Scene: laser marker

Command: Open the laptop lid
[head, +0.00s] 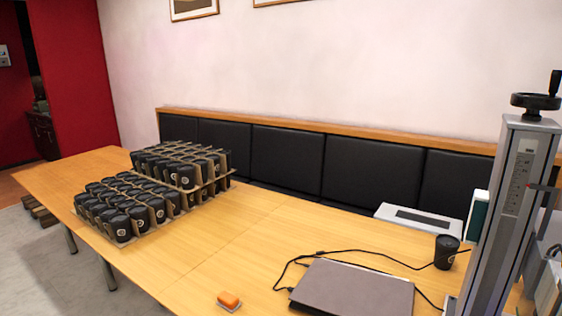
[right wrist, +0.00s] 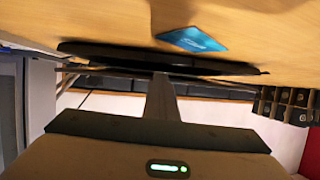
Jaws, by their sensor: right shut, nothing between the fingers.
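The laptop (head: 352,290) lies closed on the wooden table at the lower right of the head view, its grey lid flat. In the right wrist view, which appears upside down, the laptop (right wrist: 160,58) is a thin dark slab seen edge-on. My right gripper (right wrist: 161,78) is shut and empty, its fingertips pointing at the laptop's edge. I cannot tell whether they touch it. My left gripper is in neither view.
A blue card (right wrist: 193,40) lies near the laptop. A black cable (head: 345,255) runs behind it. A black cup (head: 446,252) and the laser marker's column (head: 502,215) stand to the right. Trays of black cups (head: 150,190) fill the table's far left.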

